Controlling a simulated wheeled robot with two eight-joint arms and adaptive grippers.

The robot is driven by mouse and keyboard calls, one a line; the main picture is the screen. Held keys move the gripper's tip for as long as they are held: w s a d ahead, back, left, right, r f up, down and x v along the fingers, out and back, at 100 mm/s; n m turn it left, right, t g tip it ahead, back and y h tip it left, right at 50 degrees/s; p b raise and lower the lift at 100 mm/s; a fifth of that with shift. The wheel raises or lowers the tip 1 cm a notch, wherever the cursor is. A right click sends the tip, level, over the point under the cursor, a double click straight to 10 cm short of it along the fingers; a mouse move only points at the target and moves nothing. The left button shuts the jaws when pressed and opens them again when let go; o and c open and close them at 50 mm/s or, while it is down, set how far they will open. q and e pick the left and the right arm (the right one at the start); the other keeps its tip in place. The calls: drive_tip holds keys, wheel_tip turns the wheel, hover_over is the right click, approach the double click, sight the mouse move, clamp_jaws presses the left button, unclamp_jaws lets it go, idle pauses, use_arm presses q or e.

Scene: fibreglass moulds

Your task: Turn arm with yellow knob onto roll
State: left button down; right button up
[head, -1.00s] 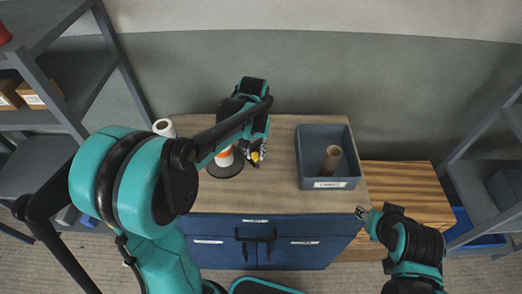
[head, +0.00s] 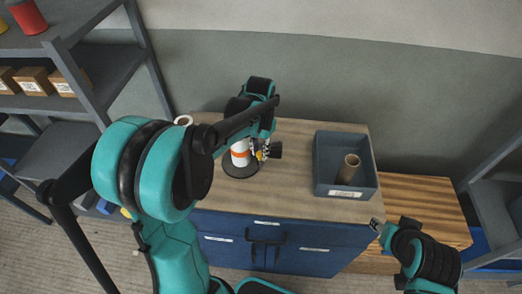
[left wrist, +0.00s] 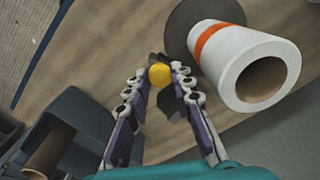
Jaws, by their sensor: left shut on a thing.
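A white roll with an orange band (head: 240,152) stands on a dark round base (head: 240,173) on the cabinet top. In the left wrist view the roll (left wrist: 232,58) lies right of the fingers, its hollow end facing the camera. My left gripper (head: 262,152) is beside the roll on its right. It is shut on the yellow knob (left wrist: 159,74), which sits between the fingertips. A dark block (head: 275,150) shows just right of the gripper; the rest of the arm is mostly hidden. My right gripper (head: 376,225) is by the cabinet's front right corner, too small to read.
A grey bin (head: 344,190) holding a brown tube (head: 348,169) stands right of the roll. Another roll (head: 183,120) is at the back left, partly behind my arm. Shelves (head: 90,80) stand at the left. The wooden top between roll and bin is clear.

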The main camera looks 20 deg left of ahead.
use_arm(q)
drive_tip(key=c, duration=1.3)
unclamp_jaws()
wheel_tip(320, 180, up, 12)
